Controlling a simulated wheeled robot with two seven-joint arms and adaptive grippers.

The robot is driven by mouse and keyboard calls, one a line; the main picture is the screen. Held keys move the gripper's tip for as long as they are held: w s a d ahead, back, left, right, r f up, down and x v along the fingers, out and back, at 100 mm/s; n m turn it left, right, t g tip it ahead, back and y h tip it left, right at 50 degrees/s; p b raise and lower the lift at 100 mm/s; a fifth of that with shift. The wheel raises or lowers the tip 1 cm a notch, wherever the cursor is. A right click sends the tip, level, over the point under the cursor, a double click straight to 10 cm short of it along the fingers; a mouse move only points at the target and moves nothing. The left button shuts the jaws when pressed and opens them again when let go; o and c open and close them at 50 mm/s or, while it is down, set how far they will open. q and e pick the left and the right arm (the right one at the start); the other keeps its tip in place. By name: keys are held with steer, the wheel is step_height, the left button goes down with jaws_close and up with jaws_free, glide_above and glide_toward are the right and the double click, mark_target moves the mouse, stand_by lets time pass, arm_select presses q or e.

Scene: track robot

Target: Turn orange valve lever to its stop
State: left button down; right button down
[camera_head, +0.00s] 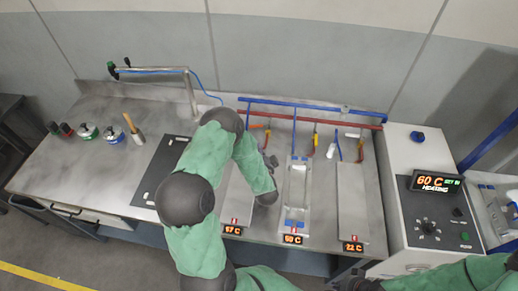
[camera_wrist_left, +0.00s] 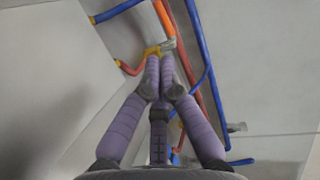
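The orange-yellow valve lever (camera_wrist_left: 152,50) sits beside a grey valve body (camera_wrist_left: 168,44) in the left wrist view. An orange pipe piece (camera_wrist_left: 130,68) slopes down to its left. My left gripper (camera_wrist_left: 159,62) points at the lever, its fingertips drawn together right at it. I cannot tell whether the tips touch or grip the lever. In the head view my left gripper (camera_head: 268,157) is mostly hidden by my green arm, close to the orange fitting (camera_head: 267,135) of the leftmost station. My right arm enters at the bottom right; its gripper is unclear at the lower edge.
Blue and red pipes (camera_head: 312,113) run along the back of the steel bench. Similar fittings (camera_head: 315,142) stand at the middle and right stations. Displays read 67 C (camera_head: 232,230), 60 C (camera_head: 292,239) and 22 C (camera_head: 352,247). A control box (camera_head: 432,225) stands right. A faucet (camera_head: 188,90) rises behind the left side.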

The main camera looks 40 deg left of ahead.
arm_select(q)
steer(key=x, duration=1.1)
steer(key=shift+w+a+f+b, duration=0.1)
steer(key=shift+a+b, duration=0.1)
steer(key=shift+b, duration=0.2)
